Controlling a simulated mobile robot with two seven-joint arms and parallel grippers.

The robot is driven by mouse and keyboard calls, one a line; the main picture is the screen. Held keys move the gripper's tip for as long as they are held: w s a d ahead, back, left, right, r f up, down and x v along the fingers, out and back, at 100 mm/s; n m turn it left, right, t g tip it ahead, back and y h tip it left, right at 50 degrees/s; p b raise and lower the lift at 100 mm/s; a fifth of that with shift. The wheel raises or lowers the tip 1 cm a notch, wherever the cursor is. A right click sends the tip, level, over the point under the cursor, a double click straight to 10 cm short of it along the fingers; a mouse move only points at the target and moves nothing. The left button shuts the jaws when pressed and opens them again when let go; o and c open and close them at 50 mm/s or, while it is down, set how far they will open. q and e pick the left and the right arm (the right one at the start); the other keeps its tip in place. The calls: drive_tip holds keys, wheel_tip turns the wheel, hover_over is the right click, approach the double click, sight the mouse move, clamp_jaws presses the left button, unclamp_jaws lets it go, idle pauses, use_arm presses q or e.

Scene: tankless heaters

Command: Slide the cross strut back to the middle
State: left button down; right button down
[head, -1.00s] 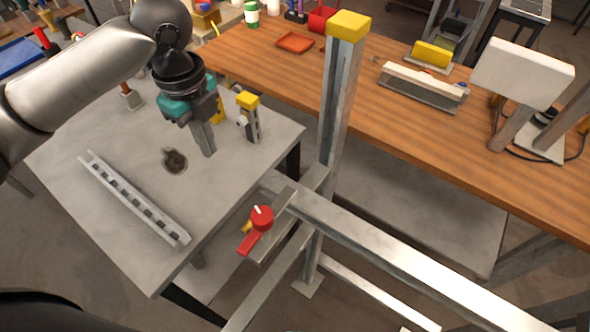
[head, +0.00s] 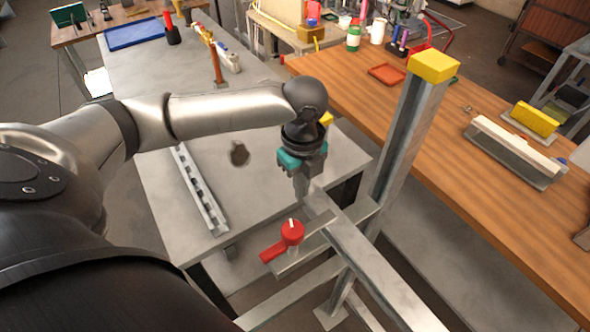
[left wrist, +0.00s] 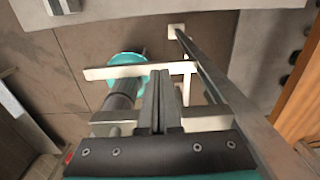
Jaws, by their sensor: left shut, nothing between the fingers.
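The cross strut (head: 378,268) is a long grey metal bar that runs from near the upright post (head: 402,140) to the lower right in the head view. The post is grey with a yellow cap. A red-handled clamp knob (head: 291,233) sits on a short metal plate to the left of the strut. My left gripper (head: 303,192) has teal sides and is shut and empty. It points down near the strut's far end; I cannot tell whether it touches. Its closed fingers show in the left wrist view (left wrist: 161,100). My right gripper is not in view.
A grey table (head: 160,185) with a slotted rail (head: 200,190) and a dark round patch lies beyond the strut. A wooden workbench (head: 470,190) with a red tray (head: 388,74) is behind the post. In the left wrist view, a grey post (left wrist: 235,100) passes right of the fingers.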

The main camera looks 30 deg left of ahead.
sight(312, 194)
use_arm(q)
drive_tip(key=shift+s+d, duration=0.3)
drive_tip(key=shift+d, duration=0.45)
drive_tip(key=shift+s+d+r+p, duration=0.2)
drive_tip(key=shift+d+p, duration=0.25)
drive_tip(key=shift+p, duration=0.6)
drive_tip(key=shift+s+d+p, duration=0.15)
drive_tip(key=shift+d+p, duration=0.2)
drive_tip(key=shift+p, duration=0.15)
drive_tip(key=shift+f, duration=0.15)
